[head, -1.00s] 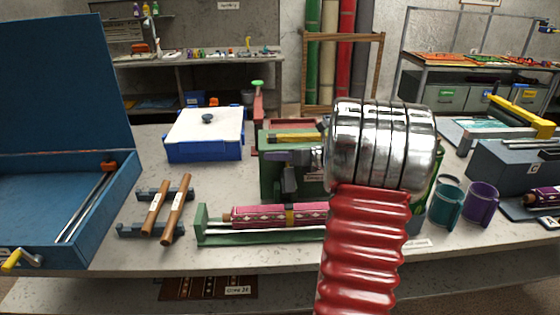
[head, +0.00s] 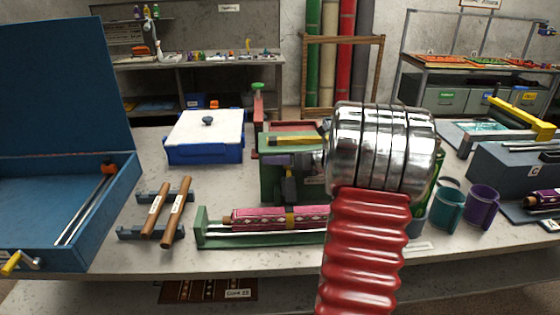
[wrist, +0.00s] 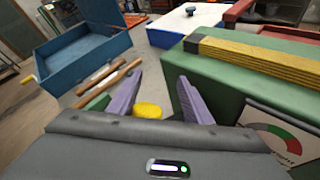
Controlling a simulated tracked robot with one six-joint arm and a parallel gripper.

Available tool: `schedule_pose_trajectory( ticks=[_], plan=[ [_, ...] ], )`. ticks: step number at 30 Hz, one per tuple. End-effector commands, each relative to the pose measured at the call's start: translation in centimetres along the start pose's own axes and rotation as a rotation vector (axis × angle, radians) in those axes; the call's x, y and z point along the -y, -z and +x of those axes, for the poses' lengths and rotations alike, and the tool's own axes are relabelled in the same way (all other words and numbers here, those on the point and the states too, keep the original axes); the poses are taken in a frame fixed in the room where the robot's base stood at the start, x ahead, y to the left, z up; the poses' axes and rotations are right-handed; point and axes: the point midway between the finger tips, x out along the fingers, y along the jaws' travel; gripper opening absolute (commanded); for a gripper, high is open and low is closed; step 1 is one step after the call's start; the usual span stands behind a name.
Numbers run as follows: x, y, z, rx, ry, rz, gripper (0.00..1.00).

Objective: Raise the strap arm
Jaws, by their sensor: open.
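A pink patterned rug roll (head: 258,217) lies in a green cradle (head: 203,228) on the table. Contact cannot be told.
A green machine (head: 271,180) with a yellow-and-black bar stands close behind my gripper and fills the right of the wrist view. Two wooden rods (head: 167,210) rest on a rack to the left. A blue open case (head: 60,200) and blue-white box (head: 205,135) stand beyond.

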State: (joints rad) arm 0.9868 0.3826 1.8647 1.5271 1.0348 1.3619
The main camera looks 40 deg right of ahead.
Motion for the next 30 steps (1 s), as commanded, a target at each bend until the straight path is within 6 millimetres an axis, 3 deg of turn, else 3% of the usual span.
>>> schedule_pose_trajectory(
  ticks=[8, 24, 30],
  plan=[
    [0.1, -0.1, -2.4, 0.002, 0.003, -0.002, 0.45],
    [0.1, 0.1, -11.5, 0.000, 0.003, 0.000, 0.45],
    [0.1, 0.2, -13.5, -0.001, 0.001, 0.001, 0.45]
  ],
)
